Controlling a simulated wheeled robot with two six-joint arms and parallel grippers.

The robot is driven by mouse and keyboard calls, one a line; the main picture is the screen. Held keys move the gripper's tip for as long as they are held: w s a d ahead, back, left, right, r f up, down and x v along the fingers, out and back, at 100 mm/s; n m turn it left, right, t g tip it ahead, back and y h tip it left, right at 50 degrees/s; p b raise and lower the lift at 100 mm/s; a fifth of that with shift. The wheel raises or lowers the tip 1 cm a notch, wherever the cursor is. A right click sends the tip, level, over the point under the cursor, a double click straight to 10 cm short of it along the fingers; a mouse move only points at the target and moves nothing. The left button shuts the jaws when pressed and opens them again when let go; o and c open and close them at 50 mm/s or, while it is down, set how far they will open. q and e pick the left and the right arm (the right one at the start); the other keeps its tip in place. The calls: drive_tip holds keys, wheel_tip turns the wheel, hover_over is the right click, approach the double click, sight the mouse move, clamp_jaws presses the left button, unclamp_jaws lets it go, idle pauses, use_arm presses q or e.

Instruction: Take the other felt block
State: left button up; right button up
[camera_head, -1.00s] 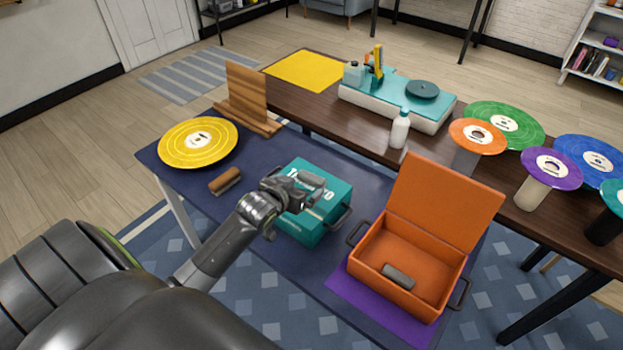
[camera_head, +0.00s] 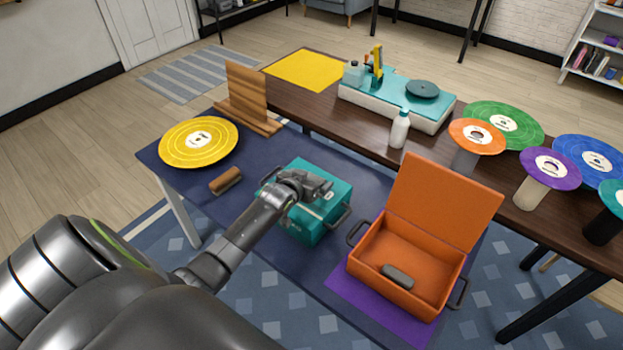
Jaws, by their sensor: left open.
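A felt block (camera_head: 226,181) with a brown top and a dark lower edge lies on the dark blue table mat, left of the teal case. Another felt block (camera_head: 398,277), grey, lies inside the open orange case (camera_head: 425,250), near its front wall. My left gripper (camera_head: 327,190) is open above the teal case (camera_head: 310,225), to the right of the brown-topped block and apart from both blocks. It hides part of the teal case's lid. My right gripper is not in view.
A yellow record (camera_head: 198,143) and a wooden stand (camera_head: 247,100) are behind the brown-topped block. A white bottle (camera_head: 399,129), a teal-and-white machine (camera_head: 398,100) and several colored records stand on the dark wooden table. A purple mat (camera_head: 365,300) lies under the orange case.

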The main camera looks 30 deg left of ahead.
use_arm(q)
drive_tip(key=shift+w+f, duration=0.1)
drive_tip(key=shift+w, duration=0.15)
drive_tip(key=c, duration=0.9)
